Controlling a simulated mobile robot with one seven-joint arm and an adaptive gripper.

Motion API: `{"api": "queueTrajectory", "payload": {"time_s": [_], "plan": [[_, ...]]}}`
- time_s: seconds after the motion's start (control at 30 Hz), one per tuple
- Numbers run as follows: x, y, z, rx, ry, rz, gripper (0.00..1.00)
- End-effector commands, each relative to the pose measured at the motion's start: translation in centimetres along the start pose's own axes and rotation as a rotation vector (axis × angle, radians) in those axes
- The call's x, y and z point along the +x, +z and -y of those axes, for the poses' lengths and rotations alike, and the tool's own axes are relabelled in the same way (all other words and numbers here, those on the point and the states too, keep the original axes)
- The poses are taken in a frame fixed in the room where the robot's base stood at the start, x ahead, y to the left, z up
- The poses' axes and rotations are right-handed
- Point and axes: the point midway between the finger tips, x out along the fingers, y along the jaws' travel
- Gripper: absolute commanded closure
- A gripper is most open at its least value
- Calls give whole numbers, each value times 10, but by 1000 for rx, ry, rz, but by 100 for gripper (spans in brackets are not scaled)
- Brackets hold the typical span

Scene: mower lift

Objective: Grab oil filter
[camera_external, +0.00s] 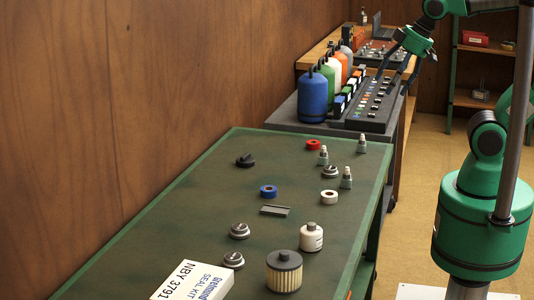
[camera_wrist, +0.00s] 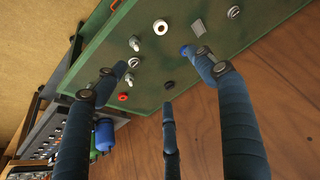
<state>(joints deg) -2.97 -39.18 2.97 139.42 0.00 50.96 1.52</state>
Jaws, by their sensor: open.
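The oil filter, a tan pleated cylinder with a dark cap (camera_external: 284,271), stands upright at the near end of the green table in the external view. I do not make it out in the wrist view. My gripper (camera_external: 395,68) is high at the far end, above the back bench and far from the filter. In the wrist view its dark blue fingers (camera_wrist: 158,72) are spread wide with nothing between them, so it is open and empty.
Coloured canisters (camera_external: 313,97) stand behind. A wooden wall (camera_external: 75,130) borders the left.

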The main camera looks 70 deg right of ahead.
Motion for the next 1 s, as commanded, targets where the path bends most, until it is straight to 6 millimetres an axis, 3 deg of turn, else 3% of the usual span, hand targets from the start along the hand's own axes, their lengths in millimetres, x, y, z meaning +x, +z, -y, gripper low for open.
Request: {"api": "queueTrajectory", "payload": {"time_s": [0.27,0.5,0.73,1.0], "plan": [[33,-52,46,-47,-39,94,29],[77,-88,99,-90,-62,177,29],[127,-105,158,-136,-73,257,29],[195,-101,234,-193,-71,348,29]]}}
